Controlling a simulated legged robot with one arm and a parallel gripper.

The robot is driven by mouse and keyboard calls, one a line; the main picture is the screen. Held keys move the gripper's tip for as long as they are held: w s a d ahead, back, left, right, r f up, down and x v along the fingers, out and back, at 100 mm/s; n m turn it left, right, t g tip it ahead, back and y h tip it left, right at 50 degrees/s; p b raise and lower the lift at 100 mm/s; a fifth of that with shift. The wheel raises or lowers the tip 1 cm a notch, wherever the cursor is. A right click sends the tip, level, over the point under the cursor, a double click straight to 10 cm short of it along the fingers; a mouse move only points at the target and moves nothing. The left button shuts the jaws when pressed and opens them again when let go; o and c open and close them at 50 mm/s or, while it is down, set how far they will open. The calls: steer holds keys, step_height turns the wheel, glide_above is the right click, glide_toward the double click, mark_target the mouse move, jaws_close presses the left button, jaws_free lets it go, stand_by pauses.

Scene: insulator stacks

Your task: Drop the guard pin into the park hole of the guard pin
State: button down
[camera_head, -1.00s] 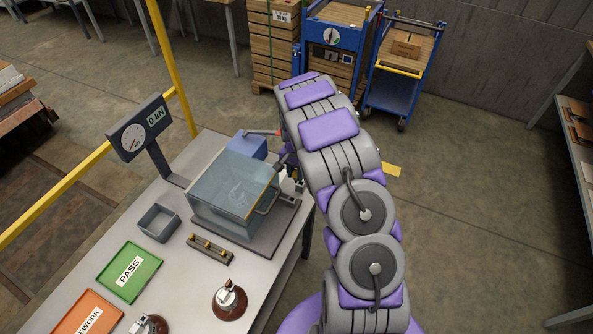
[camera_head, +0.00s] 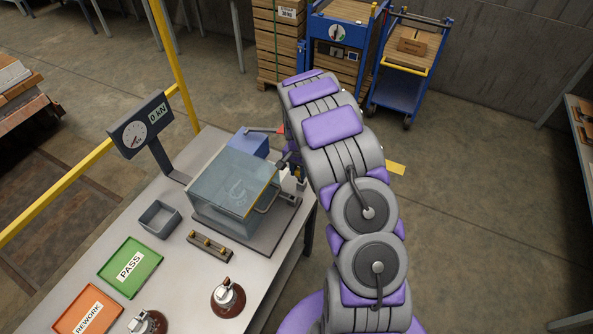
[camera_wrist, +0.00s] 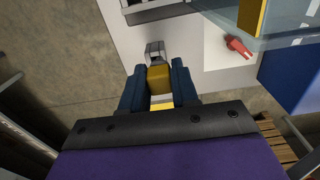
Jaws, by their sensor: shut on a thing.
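In the wrist view, my gripper (camera_wrist: 159,84) is shut on a yellow block-like piece, which I take to be the guard pin (camera_wrist: 160,77). A grey metal piece (camera_wrist: 155,51) lies just beyond the yellow piece; I cannot tell whether it is part of the pin or a holder on the bench. No park hole opening can be made out. In the head view, my gripper is mostly hidden behind my arm at the right edge of the bench. The clear guard box (camera_head: 232,187) stands to its left, with a hook-shaped marking on it.
A red-tipped lever (camera_wrist: 238,47) and a blue block (camera_wrist: 302,75) are close on the right in the wrist view. On the bench are a grey bin (camera_head: 159,217), a green PASS tray (camera_head: 130,267) and a gauge (camera_head: 140,126). Open floor lies right of the bench.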

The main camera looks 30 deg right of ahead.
steer(key=shift+d, duration=0.55)
steer(key=shift+a, duration=1.15)
steer(key=shift+d+r, duration=0.1)
steer(key=shift+d, duration=1.05)
steer(key=shift+d, duration=0.1)
steer(key=shift+d, duration=0.65)
steer(key=shift+a, duration=0.95)
steer(key=shift+d, duration=0.1)
steer(key=shift+a+f, duration=0.2)
steer(key=shift+a, duration=0.1)
